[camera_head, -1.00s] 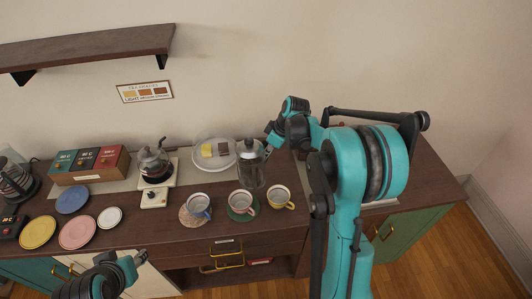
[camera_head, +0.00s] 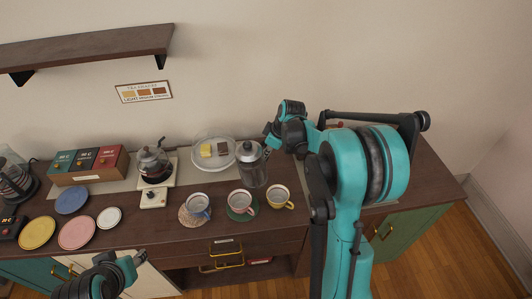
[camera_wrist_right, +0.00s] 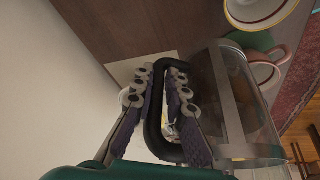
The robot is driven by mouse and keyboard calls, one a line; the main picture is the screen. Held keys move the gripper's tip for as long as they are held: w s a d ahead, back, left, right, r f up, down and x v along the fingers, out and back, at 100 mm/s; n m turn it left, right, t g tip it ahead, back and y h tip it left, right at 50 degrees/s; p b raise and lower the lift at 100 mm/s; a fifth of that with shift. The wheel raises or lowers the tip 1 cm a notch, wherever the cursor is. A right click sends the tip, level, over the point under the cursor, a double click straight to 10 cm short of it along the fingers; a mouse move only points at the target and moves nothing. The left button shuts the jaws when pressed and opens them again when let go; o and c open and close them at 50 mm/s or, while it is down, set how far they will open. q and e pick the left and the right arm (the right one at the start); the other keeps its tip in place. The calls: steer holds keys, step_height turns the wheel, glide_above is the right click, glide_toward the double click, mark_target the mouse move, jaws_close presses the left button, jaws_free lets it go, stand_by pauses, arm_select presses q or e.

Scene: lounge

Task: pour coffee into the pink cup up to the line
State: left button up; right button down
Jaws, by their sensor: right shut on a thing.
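The pink cup (camera_head: 242,203) stands upright on a green saucer, between a blue cup (camera_head: 198,204) and a yellow cup (camera_head: 278,197). My right gripper (camera_head: 270,147) is shut on the black handle (camera_wrist_right: 157,110) of a glass press pot (camera_head: 254,174) with a metal lid. The pot is just behind the pink and yellow cups, close to upright. Its glass body also shows in the right wrist view (camera_wrist_right: 228,95). I cannot tell its coffee level or see the cup's line. My left gripper (camera_head: 130,264) is low at the left; its fingers are unclear.
A plate with small blocks (camera_head: 213,151) lies behind the pot. A glass kettle (camera_head: 153,163) stands on a pale stand left of it. Several coloured plates (camera_head: 77,232) and a box of tins (camera_head: 88,163) fill the left.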

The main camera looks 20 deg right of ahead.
steer(key=shift+r, duration=0.15)
steer(key=shift+w+d+f+h+b, duration=0.1)
steer(key=shift+f+h+b, duration=0.05)
steer(key=shift+f+b, duration=0.4)
steer(key=shift+w+d+f+h+b, duration=0.15)
steer(key=shift+f+b, duration=0.15)
steer(key=shift+f, duration=0.35)
steer(key=shift+s+f+t, duration=0.1)
steer(key=shift+f+t, duration=0.2)
steer(key=shift+f, duration=0.05)
steer(key=shift+d+f+h+b, duration=0.15)
steer(key=shift+f+h+b, duration=0.15)
steer(key=shift+f+b, duration=0.65)
step_height(320, 180, up, 4)
steer(key=t+h, duration=0.1)
steer(key=h, duration=0.1)
steer(key=n+t+h, duration=0.1)
steer(key=t+h, duration=0.1)
steer(key=h, duration=0.1)
steer(key=shift+d+n+t, duration=0.1)
steer(key=shift+n+t, duration=0.2)
steer(key=shift+r+h+b, duration=0.1)
steer(key=shift+h+b, duration=0.2)
steer(key=shift+b, duration=0.1)
